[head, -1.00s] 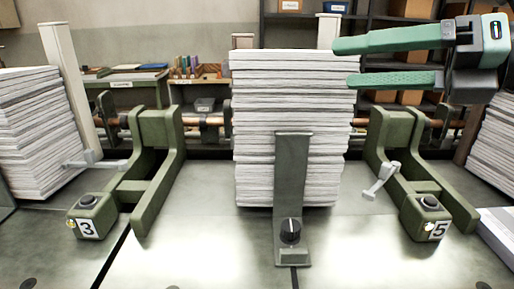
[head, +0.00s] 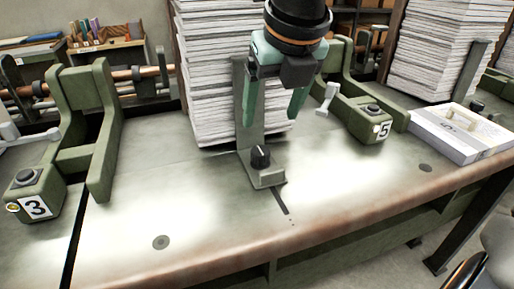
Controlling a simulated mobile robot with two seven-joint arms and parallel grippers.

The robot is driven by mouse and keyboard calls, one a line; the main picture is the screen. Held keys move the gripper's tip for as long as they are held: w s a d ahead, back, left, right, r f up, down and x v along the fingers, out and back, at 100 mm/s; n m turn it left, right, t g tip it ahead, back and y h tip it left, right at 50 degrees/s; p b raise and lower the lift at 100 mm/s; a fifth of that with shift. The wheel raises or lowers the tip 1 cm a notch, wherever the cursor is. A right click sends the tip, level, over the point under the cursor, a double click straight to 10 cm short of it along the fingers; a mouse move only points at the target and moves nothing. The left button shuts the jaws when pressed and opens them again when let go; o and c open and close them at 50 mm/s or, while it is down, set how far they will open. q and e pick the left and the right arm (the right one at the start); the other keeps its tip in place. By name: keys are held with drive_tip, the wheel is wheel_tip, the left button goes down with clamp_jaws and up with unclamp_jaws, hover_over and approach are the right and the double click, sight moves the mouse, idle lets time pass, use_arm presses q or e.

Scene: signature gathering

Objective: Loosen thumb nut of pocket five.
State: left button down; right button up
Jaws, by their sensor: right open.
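A black thumb nut (head: 261,157) with a white mark stands on the foot of a grey-green bracket (head: 268,179) in front of the middle paper stack (head: 211,95). The number 5 plate (head: 384,130) is on a green block to its right. Another dark knob (head: 477,106) shows by the far right stack; I cannot tell for certain which nut belongs to pocket five. My right gripper (head: 271,118) is open, green fingers pointing down, above the near nut and apart from it. It hides part of the bracket and stack. My left gripper is not in view.
The number 3 plate (head: 38,207) is on a green block at left.

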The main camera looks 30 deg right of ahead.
sight(261, 151)
drive_tip(key=b+x, duration=0.1)
drive_tip(key=x, duration=0.9)
drive_tip(key=shift+f, duration=0.2)
clamp_jaws()
